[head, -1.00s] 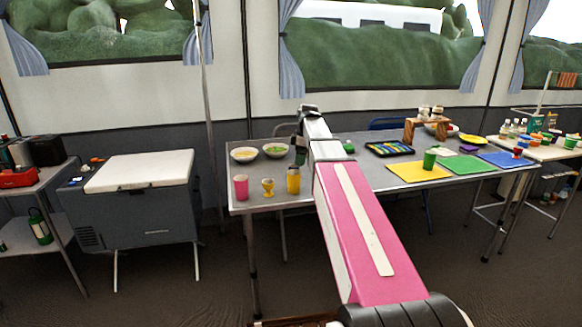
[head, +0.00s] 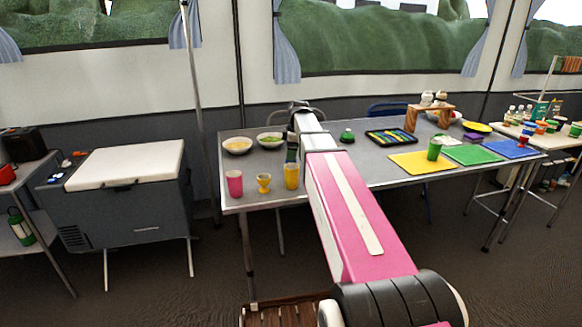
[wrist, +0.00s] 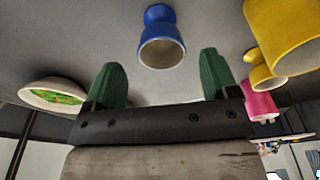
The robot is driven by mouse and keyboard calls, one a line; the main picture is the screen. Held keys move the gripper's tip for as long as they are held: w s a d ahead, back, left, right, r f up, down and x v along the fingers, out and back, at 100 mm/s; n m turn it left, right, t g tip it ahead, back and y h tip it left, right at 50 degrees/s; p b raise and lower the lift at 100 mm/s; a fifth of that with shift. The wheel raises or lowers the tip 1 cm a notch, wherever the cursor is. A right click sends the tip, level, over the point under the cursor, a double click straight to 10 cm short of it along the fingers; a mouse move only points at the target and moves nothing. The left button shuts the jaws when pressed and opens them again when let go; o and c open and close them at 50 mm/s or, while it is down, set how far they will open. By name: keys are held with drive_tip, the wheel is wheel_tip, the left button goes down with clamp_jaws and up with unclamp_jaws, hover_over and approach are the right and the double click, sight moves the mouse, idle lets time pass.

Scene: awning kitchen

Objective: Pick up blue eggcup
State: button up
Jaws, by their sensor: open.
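The blue eggcup (wrist: 162,38) shows at the top centre of the wrist view, its pale open mouth facing the camera. It lies beyond the fingertips, in line with the gap between them, and no finger touches it. My gripper (wrist: 163,72) is open and empty, its two green fingers spread wide. In the head view, my gripper (head: 292,146) is partly hidden by my pink arm, above the table's left part near the bowls.
A yellow cup (wrist: 284,35), yellow eggcup (wrist: 262,74) and pink cup (wrist: 261,100) stand right of the gripper in the wrist view. A bowl with green food (wrist: 55,95) is at left. The table (head: 228,152) also holds coloured mats and a wooden stand (head: 428,115).

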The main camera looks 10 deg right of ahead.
drive_tip(key=shift+a+f, duration=0.15)
drive_tip(key=shift+f, duration=1.15)
drive_tip(key=shift+a+f, duration=0.15)
drive_tip(key=shift+f, duration=1.15)
drive_tip(key=c, duration=1)
